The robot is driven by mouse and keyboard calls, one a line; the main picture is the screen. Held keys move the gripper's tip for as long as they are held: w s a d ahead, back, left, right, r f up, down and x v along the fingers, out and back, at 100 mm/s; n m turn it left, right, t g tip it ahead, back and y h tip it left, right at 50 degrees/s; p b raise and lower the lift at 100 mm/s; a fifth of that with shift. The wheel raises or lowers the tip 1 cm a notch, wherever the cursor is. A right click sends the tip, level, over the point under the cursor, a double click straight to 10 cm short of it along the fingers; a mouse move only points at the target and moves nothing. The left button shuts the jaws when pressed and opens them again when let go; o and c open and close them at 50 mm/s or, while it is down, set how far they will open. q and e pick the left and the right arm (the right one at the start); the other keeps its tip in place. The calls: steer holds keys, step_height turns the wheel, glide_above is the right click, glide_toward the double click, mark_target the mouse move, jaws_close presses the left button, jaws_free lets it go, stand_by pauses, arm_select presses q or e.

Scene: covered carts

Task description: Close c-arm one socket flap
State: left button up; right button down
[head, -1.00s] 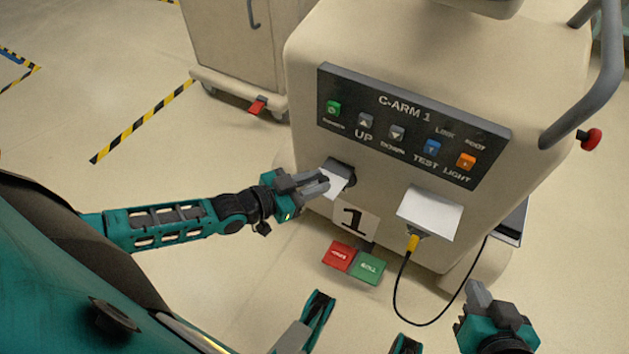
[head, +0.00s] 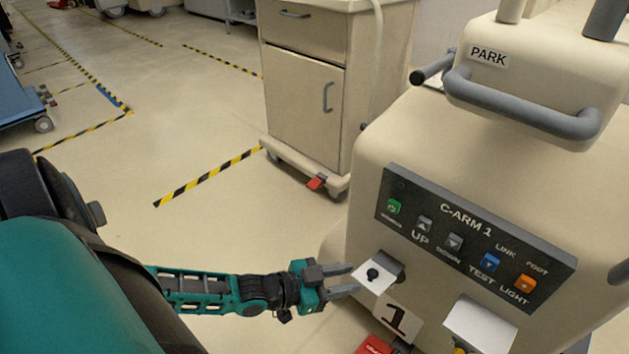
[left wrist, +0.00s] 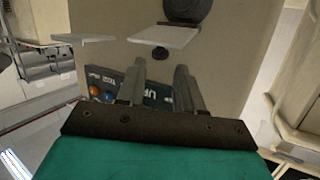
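The C-arm 1 cart has a white socket flap (head: 376,279) with a black knob, left of the number 1 plate. The flap is open, sticking out below a dark round socket, which shows in the left wrist view (left wrist: 187,10). That view also shows the flap (left wrist: 165,37) edge-on with its knob underneath. My left gripper (head: 344,280) is open and empty, its fingertips close to the flap's left side in the head view. In the left wrist view its two fingers (left wrist: 160,82) stand apart below the flap. Whether they touch it is unclear. My right gripper is out of view.
A second white flap (head: 480,326) sticks out to the right, above a yellow plug (head: 460,350). The button panel (head: 475,232) is above both flaps. A red pedal (head: 374,346) is below. A drawer cart (head: 305,110) stands behind. The floor at left is open.

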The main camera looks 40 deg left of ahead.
arm_select(q)
steer(key=p+v, duration=0.2)
steer(key=v, duration=0.6)
steer(key=shift+s, duration=0.3)
steer(key=shift+a, duration=0.1)
steer(key=shift+c, duration=0.2)
